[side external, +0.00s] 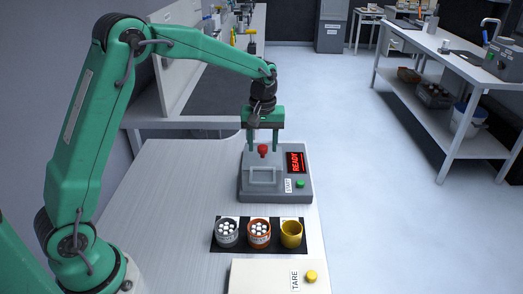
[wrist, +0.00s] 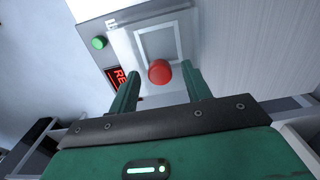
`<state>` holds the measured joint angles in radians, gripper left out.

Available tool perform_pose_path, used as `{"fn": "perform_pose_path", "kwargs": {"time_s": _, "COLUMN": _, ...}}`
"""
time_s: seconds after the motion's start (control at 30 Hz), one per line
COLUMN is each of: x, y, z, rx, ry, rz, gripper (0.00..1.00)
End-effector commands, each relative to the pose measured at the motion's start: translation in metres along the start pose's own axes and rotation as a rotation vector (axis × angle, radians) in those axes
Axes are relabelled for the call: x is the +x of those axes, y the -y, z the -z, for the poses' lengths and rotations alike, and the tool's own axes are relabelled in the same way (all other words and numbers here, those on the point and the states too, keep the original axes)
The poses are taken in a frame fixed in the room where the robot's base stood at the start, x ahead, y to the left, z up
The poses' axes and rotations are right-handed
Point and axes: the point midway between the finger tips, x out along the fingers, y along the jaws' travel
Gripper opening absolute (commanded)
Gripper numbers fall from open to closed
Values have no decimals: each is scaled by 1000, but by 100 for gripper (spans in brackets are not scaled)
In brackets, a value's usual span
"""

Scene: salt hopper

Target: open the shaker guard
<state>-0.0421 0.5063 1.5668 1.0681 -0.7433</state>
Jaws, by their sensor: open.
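The grey shaker (side external: 248,190) stands on the table with a red READY display and a green START button (side external: 300,184). Its guard (wrist: 126,45) is a pale framed panel on top and appears lowered. A red ball knob (side external: 262,150) stands at the guard's far side; it also shows in the wrist view (wrist: 159,72). My gripper (side external: 264,150) is open above the shaker, pointing down. Its two green fingers are either side of the knob, with visible gaps; in the wrist view (wrist: 158,76) the knob is near the fingertips. I cannot tell their exact height against it.
A black mat (side external: 214,246) in front holds a grey cup (side external: 227,240) and an orange cup (side external: 259,241), both with white pieces, and a yellow cup (side external: 291,240) that looks empty. A TARE device (side external: 260,278) with a yellow button is nearest. The table's left side is clear.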

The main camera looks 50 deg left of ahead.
Motion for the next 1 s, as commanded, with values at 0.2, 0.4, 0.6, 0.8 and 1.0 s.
{"fn": "perform_pose_path", "kwargs": {"time_s": 0.2, "x": 0, "y": 0, "z": 0, "rx": 0, "ry": 0, "rz": 0, "gripper": 19}}
{"fn": "perform_pose_path", "kwargs": {"time_s": 0.4, "x": 0, "y": 0, "z": 0, "rx": 0, "ry": 0, "rz": 0, "gripper": 0}}
{"fn": "perform_pose_path", "kwargs": {"time_s": 0.6, "x": -1, "y": 0, "z": 7, "rx": -2, "ry": 0, "rz": 0, "gripper": 0}}
{"fn": "perform_pose_path", "kwargs": {"time_s": 0.8, "x": -1, "y": -1, "z": 30, "rx": -2, "ry": -1, "rz": -1, "gripper": 0}}
{"fn": "perform_pose_path", "kwargs": {"time_s": 1.0, "x": -1, "y": -1, "z": 56, "rx": -2, "ry": -2, "rz": -1, "gripper": 0}}
